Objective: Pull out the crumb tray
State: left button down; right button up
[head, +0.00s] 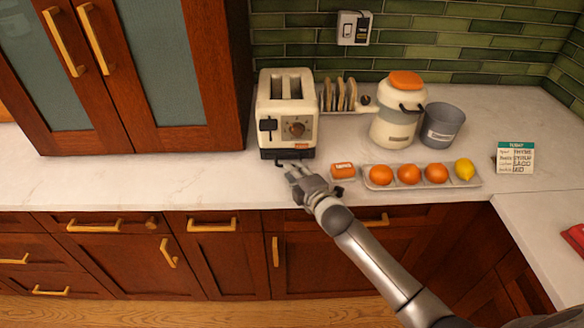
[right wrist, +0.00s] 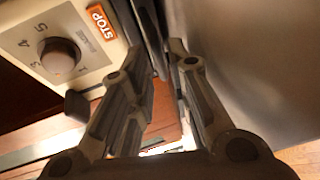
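The cream toaster (head: 287,108) stands on the counter in the head view, its front facing me. A dark strip, seemingly the crumb tray's front (head: 287,153), runs along its base. My right gripper (head: 293,172) is low in front of this strip, close to the counter. In the right wrist view, the toaster's dial panel (right wrist: 75,45) is at the upper left. The right gripper's fingertips (right wrist: 164,45) are near each other beside a dark edge at the toaster's base. Whether they touch or pinch the tray is unclear. My left gripper is out of view.
A sponge-like orange block (head: 343,170) and a tray of fruit (head: 452,182) are right of my right gripper. A toast rack (head: 340,97), a jar (head: 398,115) and a grey pot (head: 441,126) stand behind. The counter left of the toaster (head: 150,180) is clear.

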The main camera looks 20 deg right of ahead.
jog(key=shift+x, duration=1.1)
grip_shut()
